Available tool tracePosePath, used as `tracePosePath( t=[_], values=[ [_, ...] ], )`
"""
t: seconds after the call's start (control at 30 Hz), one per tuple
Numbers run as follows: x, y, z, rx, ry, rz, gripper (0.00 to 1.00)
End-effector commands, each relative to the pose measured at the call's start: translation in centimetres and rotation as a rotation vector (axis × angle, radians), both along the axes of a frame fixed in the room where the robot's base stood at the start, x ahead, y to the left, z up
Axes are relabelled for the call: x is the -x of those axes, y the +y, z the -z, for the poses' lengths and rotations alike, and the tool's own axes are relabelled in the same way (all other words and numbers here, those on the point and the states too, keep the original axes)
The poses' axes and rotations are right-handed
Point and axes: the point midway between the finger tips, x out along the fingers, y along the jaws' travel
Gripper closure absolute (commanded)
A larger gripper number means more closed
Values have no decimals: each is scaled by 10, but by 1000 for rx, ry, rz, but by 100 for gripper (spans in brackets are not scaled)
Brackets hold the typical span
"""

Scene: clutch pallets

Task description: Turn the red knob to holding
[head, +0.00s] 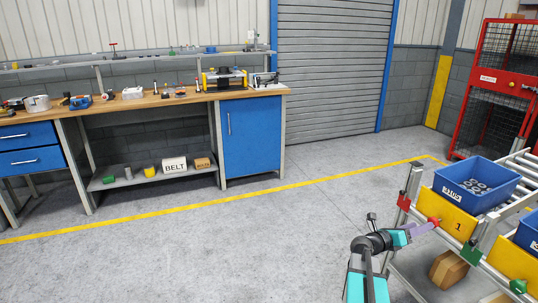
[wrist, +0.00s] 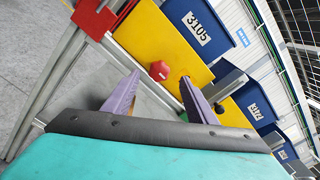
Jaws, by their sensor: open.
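The red knob (wrist: 159,70) sticks out from a yellow plate (wrist: 150,38) in the wrist view. In the head view the plate (head: 452,214) is marked 1 and hangs on the front of a roller rack, and the knob (head: 435,220) shows small at its left part. My gripper (wrist: 160,77) is open, with its two purple fingers on either side of the knob in the picture. The knob appears beyond the fingertips, and I cannot tell any contact. In the head view my gripper (head: 427,228) points right, toward the plate. The knob's markings cannot be read.
A blue bin (head: 464,197) with grey rings sits above the plate. A red block (head: 404,202) and a green block (head: 471,257) flank the plate on the rack. A cardboard box (head: 449,269) lies below. A workbench (head: 150,101) stands at the back left; the floor between is clear.

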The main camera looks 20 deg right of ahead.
Motion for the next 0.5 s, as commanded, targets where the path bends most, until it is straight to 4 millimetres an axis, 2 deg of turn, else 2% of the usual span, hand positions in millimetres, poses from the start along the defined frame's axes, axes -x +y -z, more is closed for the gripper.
tracePosePath(
  t=[0.17, 0.27, 0.37, 0.5],
  values=[
    [-18, 15, 0, -5, 6, -32, 48],
    [-37, 34, 8, -15, 21, -68, 48],
    [-59, 60, 23, -32, 45, -115, 48],
    [-83, 104, 53, -81, 74, -179, 48]
  ],
)
